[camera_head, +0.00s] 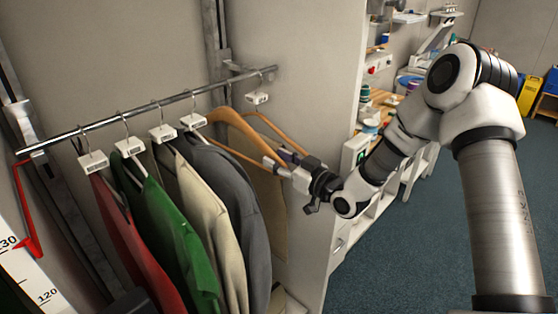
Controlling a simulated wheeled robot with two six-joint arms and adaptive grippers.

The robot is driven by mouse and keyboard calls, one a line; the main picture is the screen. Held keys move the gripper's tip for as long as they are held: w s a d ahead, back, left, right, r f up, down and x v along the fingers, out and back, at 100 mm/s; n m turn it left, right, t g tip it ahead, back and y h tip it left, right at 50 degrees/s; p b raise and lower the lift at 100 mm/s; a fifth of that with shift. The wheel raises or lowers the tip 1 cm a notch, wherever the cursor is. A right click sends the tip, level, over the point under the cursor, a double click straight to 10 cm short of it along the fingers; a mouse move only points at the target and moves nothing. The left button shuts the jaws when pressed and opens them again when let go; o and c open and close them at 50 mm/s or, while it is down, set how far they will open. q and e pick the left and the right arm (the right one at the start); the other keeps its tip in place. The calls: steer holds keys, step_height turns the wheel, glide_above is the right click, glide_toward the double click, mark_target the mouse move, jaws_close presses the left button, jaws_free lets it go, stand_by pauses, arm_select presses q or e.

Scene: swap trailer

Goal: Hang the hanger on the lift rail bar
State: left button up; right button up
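The lift rail bar (80,130) slopes up from the lower left to its far end in the middle of the head view. A wooden hanger (234,121) is at the bar's far end, with a beige garment or panel (272,210) below it. Whether its hook sits on the bar is not clear. My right gripper (278,164) is at the lower right part of the wooden hanger, overlapping it. The fingers are small and partly merge with the hanger, so their opening and any contact are unclear. My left gripper does not show.
Red (125,235), green (170,240), cream (205,220) and grey (235,190) garments hang on the bar with white tags. A white tag (257,98) is near the bar's far end. A white wall panel and stocked shelves (378,110) stand to the right.

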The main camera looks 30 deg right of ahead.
steer(key=v, duration=1.1)
steer(key=s+a+f+n+g, duration=0.1)
steer(key=s+a+f+g, duration=0.25)
steer(key=f, duration=0.55)
steer(key=s+a+f+n+g+b, duration=0.1)
steer(key=s+a+f+g, duration=0.3)
steer(key=f, duration=0.5)
steer(key=s+a+f+n+g, duration=0.1)
steer(key=s+a+f+g, duration=0.15)
steer(key=s+f, duration=0.45)
steer(key=s+d+f+m+g+h, duration=0.1)
steer(key=s+f+m+g+h, duration=0.4)
steer(key=s+f, duration=0.6)
steer(key=s+m+g, duration=0.2)
steer(key=shift+s+f+h, duration=0.3)
steer(key=shift+h, duration=0.1)
